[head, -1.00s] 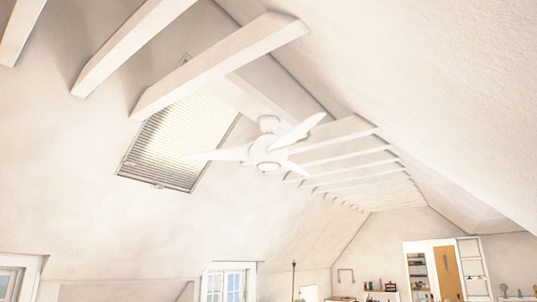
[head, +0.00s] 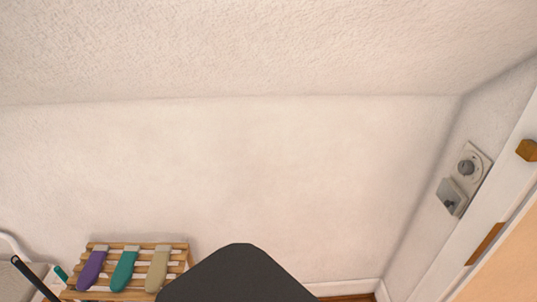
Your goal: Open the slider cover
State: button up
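A pale grey wall plate (head: 465,179) is fixed on the right-hand wall, beside a white door frame. Its upper part has a round grey fitting (head: 466,167). Its lower part has a squarish grey piece (head: 452,196) that stands out from the wall, with a darker spot near its bottom. I cannot tell for sure whether this piece is the slider cover, or whether it is open or shut. My gripper is not in view.
A dark rounded panel (head: 240,275) rises at the bottom centre; I cannot tell what it belongs to. A wooden slatted rack (head: 182,247) with purple, teal and beige items stands at the lower left. An orange-brown door (head: 505,268) is at the right edge.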

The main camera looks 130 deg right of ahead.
aim_at(445, 193)
jog(key=u, duration=2.65)
jog(key=i, duration=0.1)
jog(key=u, duration=3.15)
